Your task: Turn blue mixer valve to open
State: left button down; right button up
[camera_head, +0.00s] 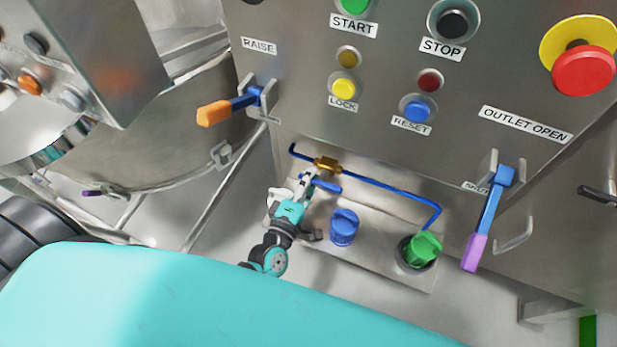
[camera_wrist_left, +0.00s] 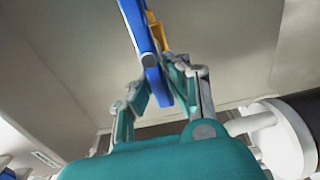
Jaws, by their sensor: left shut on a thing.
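The blue mixer valve has a brass body (camera_head: 327,164) on a thin blue pipe (camera_head: 385,188) low on the steel machine. My left gripper (camera_head: 308,178) is at the lever, below the brass body. In the left wrist view the blue lever (camera_wrist_left: 147,45) runs down between the fingers of my left gripper (camera_wrist_left: 163,90), which is shut on it. A bit of the yellow brass (camera_wrist_left: 158,38) shows behind the lever. My right gripper is not in view.
A blue knob-like cap (camera_head: 344,227) and a green one (camera_head: 424,247) stand on the ledge right of my left arm. An orange-tipped lever (camera_head: 228,107) and a purple-tipped lever (camera_head: 488,218) stick out from the panel. A steel vessel (camera_head: 150,135) stands left.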

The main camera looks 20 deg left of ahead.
pick_arm(q)
jog(key=shift+d, duration=0.2)
jog(key=c, duration=1.3)
grip_release()
jog(key=shift+s+a, duration=0.1)
jog(key=s, duration=1.2)
jog(key=shift+a, duration=0.15)
jog(key=shift+w, duration=0.1)
